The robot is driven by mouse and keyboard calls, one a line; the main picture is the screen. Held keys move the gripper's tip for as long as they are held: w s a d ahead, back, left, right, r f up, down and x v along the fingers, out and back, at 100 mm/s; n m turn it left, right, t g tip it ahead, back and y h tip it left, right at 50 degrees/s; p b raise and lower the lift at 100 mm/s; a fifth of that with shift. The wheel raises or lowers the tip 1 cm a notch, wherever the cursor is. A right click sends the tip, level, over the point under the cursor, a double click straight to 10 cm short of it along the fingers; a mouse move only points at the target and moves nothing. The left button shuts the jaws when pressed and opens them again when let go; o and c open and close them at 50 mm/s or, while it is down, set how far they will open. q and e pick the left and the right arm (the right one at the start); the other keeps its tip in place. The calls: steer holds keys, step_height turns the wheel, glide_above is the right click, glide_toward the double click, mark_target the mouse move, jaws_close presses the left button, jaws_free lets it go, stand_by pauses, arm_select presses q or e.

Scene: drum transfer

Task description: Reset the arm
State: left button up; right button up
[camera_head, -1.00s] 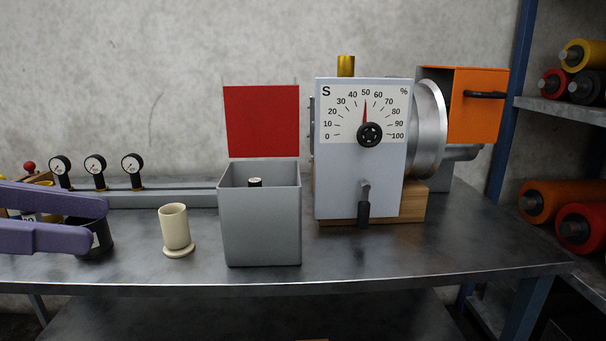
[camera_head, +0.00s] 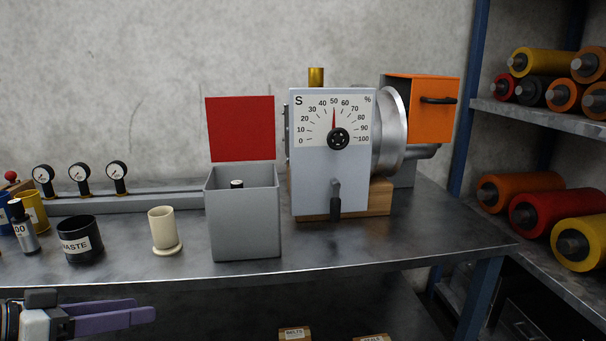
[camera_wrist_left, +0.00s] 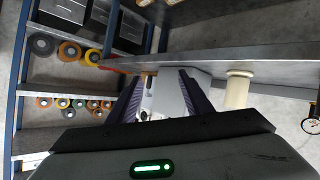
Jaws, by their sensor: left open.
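My left gripper (camera_head: 112,316) has purple fingers and is low at the left in the head view, in front of and below the table's front edge. In the left wrist view its two fingers (camera_wrist_left: 160,97) stand apart with nothing held between them. The grey bin (camera_wrist_left: 170,100) shows beyond them, with the cream cup (camera_wrist_left: 238,92) to its right. My right gripper is not in view.
On the table (camera_head: 330,245) stand a black WASTE cup (camera_head: 80,246), a cream cup (camera_head: 163,230), a grey bin with red lid (camera_head: 245,225) and a dial machine (camera_head: 330,180). A roller shelf (camera_head: 545,115) is at right.

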arm_select(q)
steer(key=s+d+f+n+g+y+p, duration=0.1)
steer(key=s+d+f+y, duration=0.1)
steer(key=f, duration=0.8)
steer(key=s+d+f+n+y+p, duration=0.2)
steer(key=s+f, duration=0.1)
steer(key=f, duration=0.6)
steer(key=s+d+f+m+y+p, duration=0.1)
steer(key=s+d+f+p, duration=0.1)
steer(key=s+d+f, duration=0.7)
steer(key=s+d, duration=0.3)
steer(key=d, duration=0.1)
steer(key=shift+s+m+g, duration=0.3)
steer(key=shift+s+g, duration=0.05)
steer(key=shift+g, duration=0.05)
steer(key=shift+a, duration=0.1)
